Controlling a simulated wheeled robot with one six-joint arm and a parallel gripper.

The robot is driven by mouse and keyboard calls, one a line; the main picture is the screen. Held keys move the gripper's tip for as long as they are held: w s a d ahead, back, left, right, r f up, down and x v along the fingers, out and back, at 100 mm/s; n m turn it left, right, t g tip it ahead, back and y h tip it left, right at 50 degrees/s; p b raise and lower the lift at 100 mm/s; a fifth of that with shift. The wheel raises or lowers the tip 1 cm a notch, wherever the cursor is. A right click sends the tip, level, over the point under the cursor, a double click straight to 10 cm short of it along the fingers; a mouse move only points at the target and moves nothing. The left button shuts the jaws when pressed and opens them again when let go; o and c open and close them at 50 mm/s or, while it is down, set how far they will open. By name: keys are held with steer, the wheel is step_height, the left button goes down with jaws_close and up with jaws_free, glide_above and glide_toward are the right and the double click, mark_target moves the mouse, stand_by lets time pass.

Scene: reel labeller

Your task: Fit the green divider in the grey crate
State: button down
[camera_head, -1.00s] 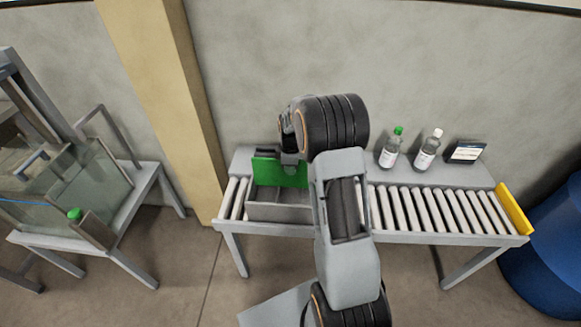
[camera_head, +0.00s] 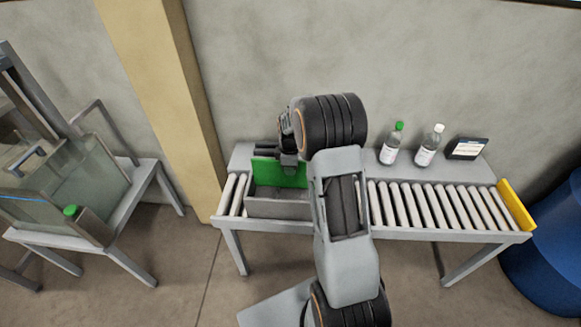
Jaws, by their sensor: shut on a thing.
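The green divider (camera_head: 277,174) is a flat upright panel at the grey crate. The grey crate (camera_head: 278,208) stands on the left part of the roller conveyor, and its front wall faces me. My gripper (camera_head: 289,164) is shut on the divider near its upper edge. The divider's lower edge is hidden behind the crate's front wall, so I cannot tell how deep it sits or whether it is in a slot. My arm covers the right end of the crate.
The roller conveyor (camera_head: 441,207) is clear right of my arm, up to a yellow end stop (camera_head: 515,205). Behind it stand a green-capped bottle (camera_head: 391,148), a white-capped bottle (camera_head: 428,149) and a small dark display (camera_head: 467,149). A beige pillar (camera_head: 165,100) rises at left; a blue drum (camera_head: 550,260) stands at right.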

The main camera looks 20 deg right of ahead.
mark_target(290, 177)
steer(key=shift+f+b, duration=1.65)
steer(key=shift+f, duration=0.95)
steer(key=c, duration=1.1)
jaws_free()
step_height(290, 177, up, 14)
steer(key=shift+f+p, duration=0.1)
steer(key=shift+p, duration=0.65)
